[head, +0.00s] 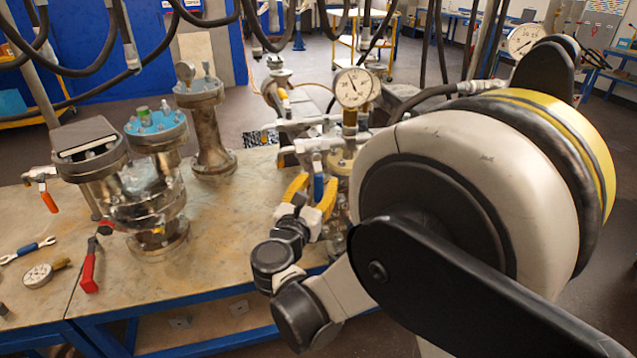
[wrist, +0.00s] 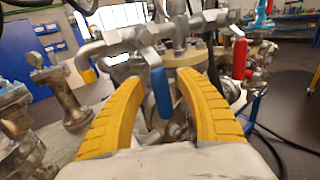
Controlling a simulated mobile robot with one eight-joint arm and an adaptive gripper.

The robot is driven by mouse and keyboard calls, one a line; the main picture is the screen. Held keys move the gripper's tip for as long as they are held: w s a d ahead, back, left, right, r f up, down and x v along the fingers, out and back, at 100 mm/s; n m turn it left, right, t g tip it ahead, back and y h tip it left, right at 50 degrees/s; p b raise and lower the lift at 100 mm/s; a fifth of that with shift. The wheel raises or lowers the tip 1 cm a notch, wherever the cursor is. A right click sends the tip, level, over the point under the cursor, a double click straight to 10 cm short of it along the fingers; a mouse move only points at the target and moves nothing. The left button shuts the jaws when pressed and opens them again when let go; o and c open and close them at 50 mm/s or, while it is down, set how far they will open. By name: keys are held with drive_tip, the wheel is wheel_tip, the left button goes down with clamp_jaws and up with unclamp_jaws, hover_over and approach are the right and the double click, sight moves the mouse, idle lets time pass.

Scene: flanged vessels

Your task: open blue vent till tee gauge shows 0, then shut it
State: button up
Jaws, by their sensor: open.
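The blue vent handle (head: 318,187) hangs down from its valve on the tee piping; it also shows in the wrist view (wrist: 161,92). My gripper (head: 312,192) is open, its yellow fingers on either side of the blue handle. In the wrist view my gripper (wrist: 160,88) shows a gap on both sides of the handle, and I cannot tell any contact. The tee gauge (head: 355,88) stands above the valve in the head view. Its needle points roughly upward, a little left, off any clear zero; the numbers are too small to read.
Flanged vessels (head: 155,180) stand left on the bench. A loose gauge (head: 38,275) and a wrench (head: 28,250) lie at its left end. Hoses hang overhead.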

drive_tip(key=shift+w, duration=0.2)
drive_tip(key=shift+c, duration=0.5)
clamp_jaws()
drive_tip(key=s+a+r+m+g+y+p, duration=0.1)
drive_tip(key=a+r+m+g+y+p, duration=0.4)
drive_tip(key=m+y+p, duration=0.3)
drive_tip(key=shift+s+a+r+m+g+y+p, duration=0.35)
drive_tip(key=shift+r+m+g+p, duration=0.3)
drive_tip(key=shift+m+p, duration=1.05)
